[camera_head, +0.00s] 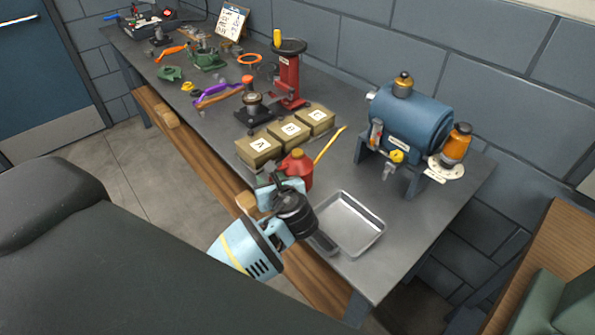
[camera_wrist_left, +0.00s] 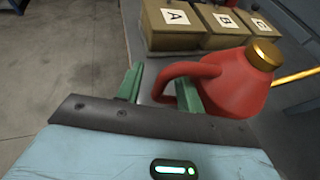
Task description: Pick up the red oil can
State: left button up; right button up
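The red oil can (camera_head: 298,166) stands on the grey workbench, with a brass cap and a long yellow spout pointing right. It also shows in the left wrist view (camera_wrist_left: 235,85), its curved handle facing my gripper. My left gripper (camera_wrist_left: 159,90) is open at the handle. The handle's outer bend lies between the two green fingers, with a gap to the left finger; the right finger appears to reach into the handle loop. In the head view my left gripper (camera_head: 281,183) is just in front of the can and hides its lower part. My right gripper is not in view.
Boxes marked A, B and C (camera_head: 288,131) stand close behind the can. An empty metal tray (camera_head: 372,242) lies to its right. A blue tank (camera_head: 412,125) stands farther right. The bench's front edge is close under my left arm.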

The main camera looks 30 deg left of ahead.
pick_arm(q)
jog(key=shift+x, duration=0.75)
jog(key=shift+c, duration=0.4)
grip_shut()
jog(key=shift+r, duration=0.1)
